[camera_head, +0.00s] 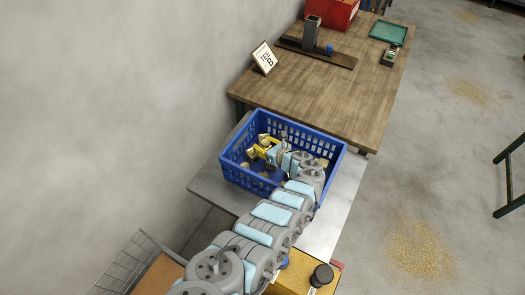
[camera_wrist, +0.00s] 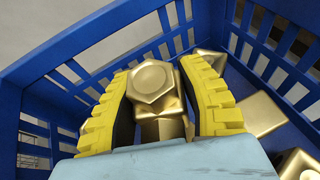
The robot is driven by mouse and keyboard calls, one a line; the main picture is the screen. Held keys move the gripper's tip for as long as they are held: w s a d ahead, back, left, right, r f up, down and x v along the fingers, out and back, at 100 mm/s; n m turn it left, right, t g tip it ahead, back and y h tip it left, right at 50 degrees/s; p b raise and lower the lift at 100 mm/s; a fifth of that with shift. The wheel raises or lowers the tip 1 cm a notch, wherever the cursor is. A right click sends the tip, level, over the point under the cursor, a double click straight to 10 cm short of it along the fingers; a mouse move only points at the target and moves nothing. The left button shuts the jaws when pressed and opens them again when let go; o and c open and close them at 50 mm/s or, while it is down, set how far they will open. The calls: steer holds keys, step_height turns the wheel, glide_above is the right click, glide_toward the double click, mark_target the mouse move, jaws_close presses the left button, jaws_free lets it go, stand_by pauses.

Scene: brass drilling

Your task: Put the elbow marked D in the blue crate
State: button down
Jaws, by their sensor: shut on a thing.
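The blue crate (camera_head: 232,170) stands on a grey surface beside the wooden bench; its slotted walls also fill the wrist view (camera_wrist: 95,45). My gripper (camera_head: 262,152) is down inside the crate. In the wrist view its yellow fingers (camera_wrist: 158,78) are shut on a brass elbow (camera_wrist: 154,84) with a hexagonal end facing up. No letter shows on this elbow, so I cannot tell whether it is D. I cannot tell whether it touches the crate floor. More brass pieces (camera_wrist: 262,113) lie in the crate, right of the fingers.
The wooden bench (camera_head: 320,100) behind the crate carries a small sign (camera_head: 264,58), a fixture on a dark plate (camera_head: 311,34), a green tray (camera_head: 388,32) and a red bin (camera_head: 335,12). A wall runs along the left. The near part of the bench is clear.

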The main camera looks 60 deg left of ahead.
steer(key=shift+a+f+b, duration=0.1)
steer(key=shift+f+b, duration=0.9)
steer(key=shift+f, duration=0.6)
steer(key=shift+f, duration=0.15)
steer(key=c, duration=0.6)
jaws_free()
steer(key=shift+r, duration=0.25)
steer(key=shift+w+d+r+p, duration=0.1)
steer(key=shift+d+r+p, duration=0.05)
steer(key=shift+d+p, duration=0.2)
steer(key=shift+p+v, duration=1.15)
steer(key=shift+v, duration=1.15)
steer(key=shift+d, duration=0.1)
